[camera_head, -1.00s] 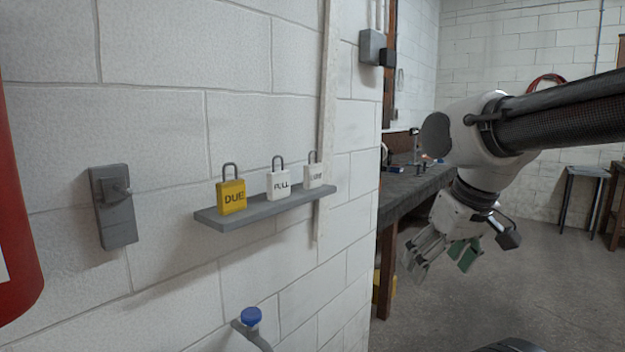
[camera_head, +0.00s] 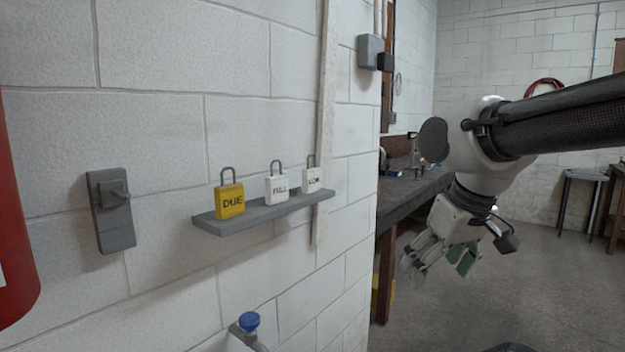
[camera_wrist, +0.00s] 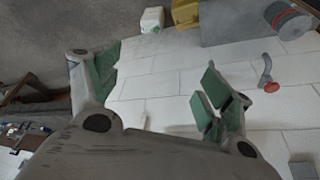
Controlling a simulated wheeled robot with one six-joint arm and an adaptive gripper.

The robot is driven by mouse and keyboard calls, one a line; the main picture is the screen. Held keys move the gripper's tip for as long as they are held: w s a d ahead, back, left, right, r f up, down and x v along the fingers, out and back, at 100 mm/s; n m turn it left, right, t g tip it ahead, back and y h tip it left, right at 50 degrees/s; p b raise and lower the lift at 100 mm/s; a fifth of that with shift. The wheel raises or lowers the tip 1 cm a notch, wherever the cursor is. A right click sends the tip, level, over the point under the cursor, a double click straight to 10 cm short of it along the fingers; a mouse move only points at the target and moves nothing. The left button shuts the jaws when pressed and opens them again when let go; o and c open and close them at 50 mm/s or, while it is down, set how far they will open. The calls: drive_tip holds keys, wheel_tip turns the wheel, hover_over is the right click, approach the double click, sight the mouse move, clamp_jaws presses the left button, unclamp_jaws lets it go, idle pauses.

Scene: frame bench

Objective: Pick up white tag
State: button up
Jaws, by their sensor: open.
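Two white padlock-shaped tags stand on a small grey wall shelf (camera_head: 262,216) in the head view. The middle white tag (camera_head: 277,189) reads "FULL". The right white tag (camera_head: 312,180) has dark lettering too small to read surely. A yellow tag (camera_head: 230,202) reading "DUE" stands at the shelf's left end. My gripper (camera_head: 420,262) hangs to the right of the shelf and lower, apart from all the tags. In the wrist view my gripper (camera_wrist: 160,78) has its green-padded fingers spread, with nothing between them.
A grey wall bracket with a peg (camera_head: 112,210) is left of the shelf. A red cylinder (camera_head: 14,220) fills the left edge. A blue-capped fitting (camera_head: 249,321) sticks out below the shelf. A dark workbench (camera_head: 408,192) stands beyond the wall's corner.

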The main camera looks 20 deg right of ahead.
drive_tip(key=shift+o, duration=0.4)
drive_tip(key=m+t+y, duration=1)
drive_tip(key=m+t, duration=0.1)
drive_tip(key=m, duration=1.8)
approach(314, 169)
drive_tip(key=d+x, duration=0.1)
drive_tip(key=x, duration=1)
drive_tip(key=shift+w+a+f, duration=0.1)
drive_tip(key=shift+w+a, duration=0.05)
drive_tip(key=shift+a, duration=0.35)
drive_tip(key=c, duration=1.1)
